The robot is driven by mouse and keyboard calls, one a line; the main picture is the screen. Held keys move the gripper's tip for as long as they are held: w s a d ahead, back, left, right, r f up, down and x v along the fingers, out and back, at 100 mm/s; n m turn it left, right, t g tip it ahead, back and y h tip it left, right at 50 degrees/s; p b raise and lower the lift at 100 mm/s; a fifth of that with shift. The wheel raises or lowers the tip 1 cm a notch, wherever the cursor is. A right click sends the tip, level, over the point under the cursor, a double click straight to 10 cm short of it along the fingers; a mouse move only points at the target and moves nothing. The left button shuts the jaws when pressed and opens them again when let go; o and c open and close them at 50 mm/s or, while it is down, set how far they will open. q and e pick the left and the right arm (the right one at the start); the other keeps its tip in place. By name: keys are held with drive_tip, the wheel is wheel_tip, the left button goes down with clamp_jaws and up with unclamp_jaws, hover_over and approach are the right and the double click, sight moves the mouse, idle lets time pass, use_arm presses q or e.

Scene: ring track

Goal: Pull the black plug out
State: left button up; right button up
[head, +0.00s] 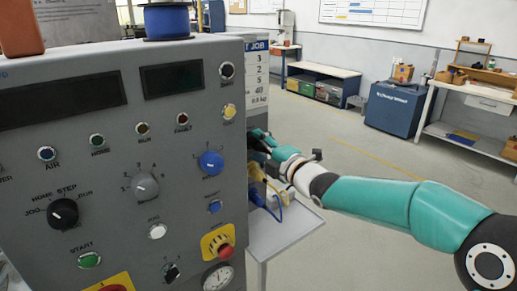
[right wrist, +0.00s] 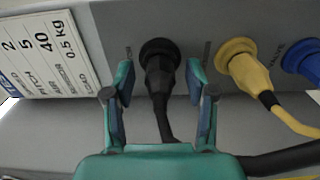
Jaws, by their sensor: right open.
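The black plug (right wrist: 160,72) sits in a socket on the side of the grey control cabinet, with its black cable hanging down from it. My right gripper (right wrist: 161,88) is open in the right wrist view, with one finger on each side of the black plug and a gap visible to each. In the head view my right gripper (head: 262,143) is at the cabinet's right side, and the black plug is hard to make out there. My left gripper does not show.
A yellow plug (right wrist: 243,72) sits just right of the black one, then a blue plug (right wrist: 304,62). A placard (right wrist: 48,55) is on the left. A small grey shelf (head: 285,228) juts out below the plugs. A black cable crosses the lower right of the wrist view.

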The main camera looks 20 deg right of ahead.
sight(265, 150)
idle(0.3)
clamp_jaws()
drive_tip(key=shift+s, duration=0.1)
drive_tip(key=shift+b+v, duration=0.85)
drive_tip(key=shift+v, duration=0.55)
drive_tip(key=shift+b+v, duration=0.5)
drive_tip(key=shift+v, duration=1.05)
